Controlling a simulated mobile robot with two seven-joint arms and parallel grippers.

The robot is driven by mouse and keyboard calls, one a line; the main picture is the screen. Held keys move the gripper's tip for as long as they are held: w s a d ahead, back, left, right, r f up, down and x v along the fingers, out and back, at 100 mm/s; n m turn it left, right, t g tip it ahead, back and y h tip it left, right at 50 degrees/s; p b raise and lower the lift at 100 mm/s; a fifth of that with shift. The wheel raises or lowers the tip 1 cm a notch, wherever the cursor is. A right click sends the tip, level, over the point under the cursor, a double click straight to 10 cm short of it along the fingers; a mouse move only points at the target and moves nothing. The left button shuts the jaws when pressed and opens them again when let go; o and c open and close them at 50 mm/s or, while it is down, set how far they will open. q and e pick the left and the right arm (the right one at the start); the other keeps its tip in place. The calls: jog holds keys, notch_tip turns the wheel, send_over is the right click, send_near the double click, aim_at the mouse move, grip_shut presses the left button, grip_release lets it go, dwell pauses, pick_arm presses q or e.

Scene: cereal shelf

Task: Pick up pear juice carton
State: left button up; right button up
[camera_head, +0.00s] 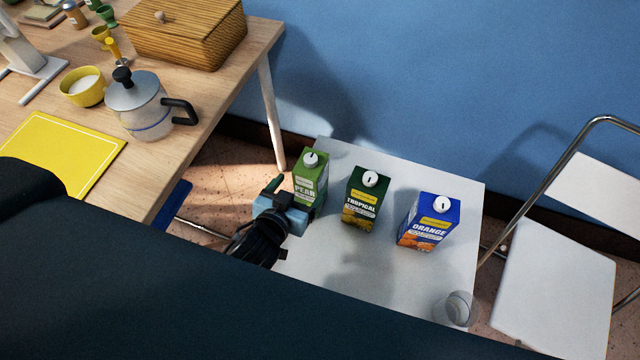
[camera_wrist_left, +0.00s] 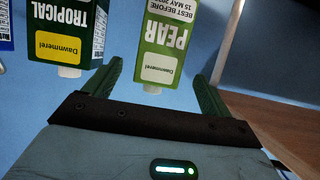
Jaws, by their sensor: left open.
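The green pear juice carton (camera_head: 310,183) stands upright at the left end of the white table (camera_head: 375,285). My left gripper (camera_head: 293,192) is open and close beside it. In the left wrist view the carton (camera_wrist_left: 166,40) shows upside down, between the lines of the two green fingers (camera_wrist_left: 157,84). Its white cap end is near the fingertips' level, and I cannot tell whether they touch it. The dark green tropical carton (camera_head: 361,200) stands just right of it and also shows in the wrist view (camera_wrist_left: 68,35). My right gripper is not in view.
A blue orange carton (camera_head: 428,222) and a clear glass (camera_head: 457,309) stand farther right on the white table. A wooden table (camera_head: 190,135) with a coffee pot (camera_head: 142,103) is at the left. White folding chair (camera_head: 555,280) at the right.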

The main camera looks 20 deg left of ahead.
pick_arm(q)
jog(key=shift+x, duration=1.3)
jog(key=shift+b+x, duration=0.45)
jog(key=shift+x, duration=2.1)
jog(key=shift+d+r, duration=0.1)
jog(key=c, duration=1.8)
jog(key=shift+w+r, duration=0.1)
grip_shut()
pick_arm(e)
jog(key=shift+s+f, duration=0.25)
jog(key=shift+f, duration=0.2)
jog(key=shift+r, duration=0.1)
